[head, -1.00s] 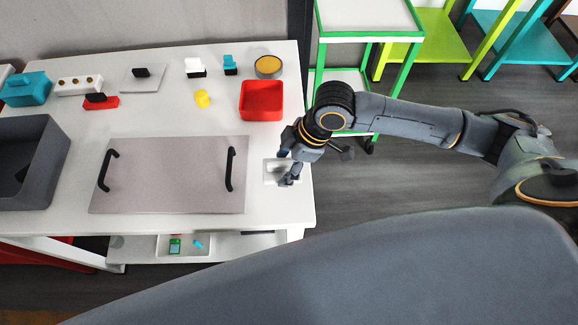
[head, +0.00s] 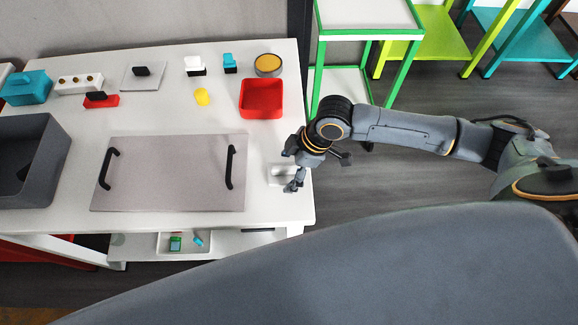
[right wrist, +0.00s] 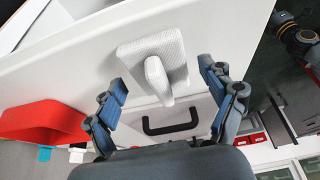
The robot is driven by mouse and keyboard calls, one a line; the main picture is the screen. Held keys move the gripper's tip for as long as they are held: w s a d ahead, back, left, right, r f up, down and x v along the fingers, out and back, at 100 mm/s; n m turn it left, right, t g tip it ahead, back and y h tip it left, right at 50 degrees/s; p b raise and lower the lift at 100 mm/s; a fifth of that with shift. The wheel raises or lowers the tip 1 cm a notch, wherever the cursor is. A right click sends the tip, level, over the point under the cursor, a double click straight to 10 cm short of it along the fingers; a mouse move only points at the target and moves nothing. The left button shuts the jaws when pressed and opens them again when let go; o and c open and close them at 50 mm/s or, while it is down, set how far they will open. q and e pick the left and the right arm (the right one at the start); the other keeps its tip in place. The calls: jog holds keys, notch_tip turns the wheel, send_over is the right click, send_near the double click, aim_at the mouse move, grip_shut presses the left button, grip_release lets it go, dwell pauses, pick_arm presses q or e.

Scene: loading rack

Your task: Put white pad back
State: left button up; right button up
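The white pad (head: 277,177) lies flat on the white table, right of the grey board and near the table's right edge. In the right wrist view it is a textured white block (right wrist: 180,50) with a raised grip (right wrist: 157,80) in its middle. My right gripper (head: 293,181) is over the pad in the head view and partly covers it. In the right wrist view my right gripper (right wrist: 163,79) is open, with one finger on each side of the pad's grip and gaps on both sides. My left gripper is not in view.
The grey board (head: 170,180) with two black handles lies left of the pad. A red bin (head: 262,99) stands behind it. Several small tools line the table's back. A dark grey bin (head: 45,165) stands at the left. A green-framed rack (head: 318,75) stands beyond the table.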

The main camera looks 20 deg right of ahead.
jog(key=shift+r, duration=0.1)
jog(key=b+v, duration=0.1)
jog(key=v, duration=1.1)
